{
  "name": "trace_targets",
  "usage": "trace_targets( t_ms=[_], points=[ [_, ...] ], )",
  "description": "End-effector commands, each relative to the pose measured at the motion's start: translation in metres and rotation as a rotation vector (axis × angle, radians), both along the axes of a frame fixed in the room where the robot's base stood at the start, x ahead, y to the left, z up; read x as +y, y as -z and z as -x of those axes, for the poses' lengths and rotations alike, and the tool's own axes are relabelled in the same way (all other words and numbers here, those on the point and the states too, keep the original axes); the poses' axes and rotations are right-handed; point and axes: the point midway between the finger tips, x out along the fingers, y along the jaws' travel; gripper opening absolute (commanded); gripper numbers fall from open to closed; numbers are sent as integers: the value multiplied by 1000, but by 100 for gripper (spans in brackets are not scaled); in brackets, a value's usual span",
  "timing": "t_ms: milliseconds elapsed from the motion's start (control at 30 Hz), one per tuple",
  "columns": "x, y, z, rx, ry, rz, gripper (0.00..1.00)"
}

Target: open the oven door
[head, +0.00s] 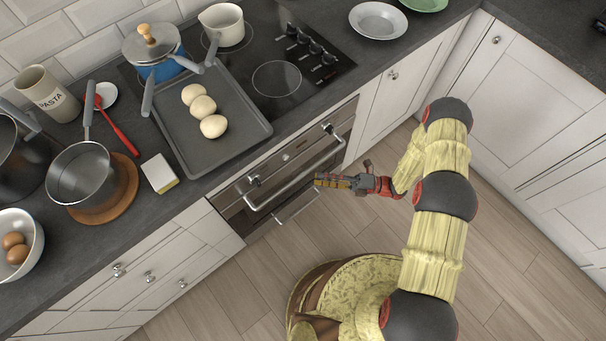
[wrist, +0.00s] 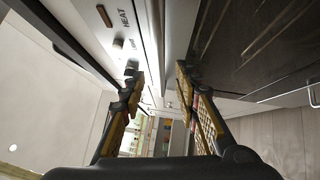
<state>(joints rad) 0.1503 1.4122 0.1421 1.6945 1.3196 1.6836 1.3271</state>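The oven (head: 290,170) is built in under the counter, with a steel front and a dark door. The door looks shut. A long bar handle (head: 290,185) runs across it near the top. My gripper (head: 319,183) is in front of the door by the right part of the handle, pointing left. In the wrist view, its two fingers (wrist: 159,82) are apart, with a clear gap between them. The oven panel (wrist: 110,40), with a "HEAT" label, lies on the left and the dark door (wrist: 250,40) on the right. I cannot tell whether the handle lies between the fingers.
Above the oven, a tray (head: 245,135) with several buns sits partly over the hob (head: 275,78). A saucepan (head: 80,180) stands farther left. White cabinets (head: 550,130) close off the right side. The wooden floor (head: 235,290) before the oven is clear except for my body.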

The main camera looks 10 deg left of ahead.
Motion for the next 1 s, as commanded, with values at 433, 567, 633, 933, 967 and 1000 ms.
trace_targets(
  t_ms=[433, 567, 633, 933, 967, 1000],
  points=[
    [61, -8, 6, 0, -4, 1, 31],
    [71, -9, 7, 1, -2, 0, 31],
    [73, -10, 7, 1, -2, 0, 31],
    [73, -11, 7, 0, -1, 0, 29],
    [73, -11, 7, 0, -1, 0, 27],
    [73, -11, 7, -1, -1, 0, 25]
  ],
)
